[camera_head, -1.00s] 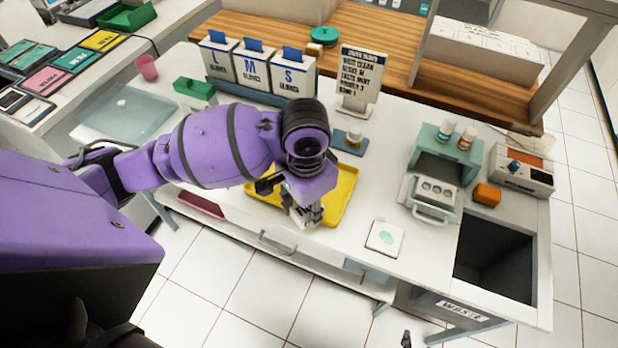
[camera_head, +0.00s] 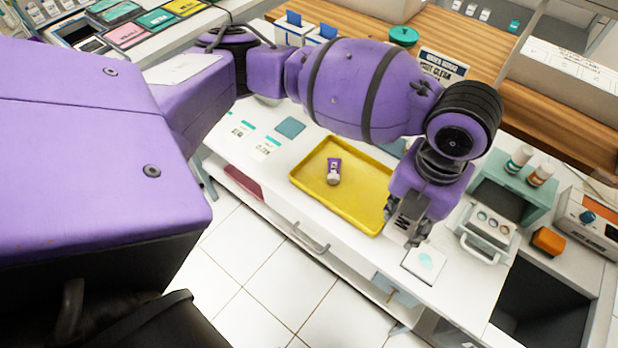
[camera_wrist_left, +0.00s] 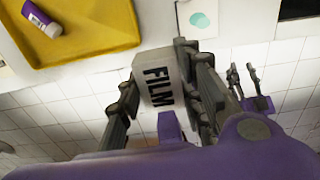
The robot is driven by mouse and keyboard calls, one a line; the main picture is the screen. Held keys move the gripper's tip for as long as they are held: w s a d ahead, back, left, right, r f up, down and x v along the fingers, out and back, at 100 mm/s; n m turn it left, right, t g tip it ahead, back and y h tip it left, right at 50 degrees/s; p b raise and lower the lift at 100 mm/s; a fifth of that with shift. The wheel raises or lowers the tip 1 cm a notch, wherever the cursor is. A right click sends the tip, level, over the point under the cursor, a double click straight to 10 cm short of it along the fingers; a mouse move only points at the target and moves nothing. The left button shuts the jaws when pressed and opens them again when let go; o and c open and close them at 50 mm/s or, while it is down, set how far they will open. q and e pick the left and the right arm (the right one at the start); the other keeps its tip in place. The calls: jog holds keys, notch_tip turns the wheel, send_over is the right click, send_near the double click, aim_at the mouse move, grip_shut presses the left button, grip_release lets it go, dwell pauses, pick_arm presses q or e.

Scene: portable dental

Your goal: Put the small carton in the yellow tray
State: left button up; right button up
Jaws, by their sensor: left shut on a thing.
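My left gripper (camera_head: 408,226) is shut on the small carton (camera_wrist_left: 158,80), a whitish box marked FILM, which shows between the fingers in the left wrist view. In the head view the gripper is just right of the yellow tray (camera_head: 312,181), near the table's front edge. The carton is mostly hidden there by the gripper. The tray's right end is partly covered by my arm. In the wrist view the tray (camera_wrist_left: 95,42) lies left of the carton. My right gripper (camera_wrist_left: 243,74) shows small in the wrist view, its fingers apart and empty.
A purple and white tube (camera_head: 334,171) lies in the tray. A white card with a teal spot (camera_head: 426,262) lies right of the tray, close to my left gripper. A teal device (camera_head: 512,196), an orange block (camera_head: 548,241) and a dark opening (camera_head: 540,308) are farther right.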

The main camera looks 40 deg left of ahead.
pick_arm(q)
jog(key=w+a+f, duration=0.4)
jog(key=w+a, duration=0.2)
send_over(372, 197)
jog(key=f, duration=0.3)
jog(key=s+f, duration=0.1)
jog(key=shift+d+f, duration=0.3)
jog(key=shift+f, duration=0.05)
jog(key=shift+w+a+f+b, duration=0.2)
jog(key=shift+w+f+b, duration=0.05)
jog(key=shift+f+b, duration=0.1)
jog(key=shift+w+a+f, duration=0.1)
jog(key=shift+f, duration=0.8)
jog(key=shift+w+a+f, duration=0.1)
jog(key=shift+f, duration=0.75)
jog(key=o, duration=0.5)
jog(key=shift+f, duration=0.15)
jog(key=o, duration=0.5)
jog(key=shift+d, duration=0.1)
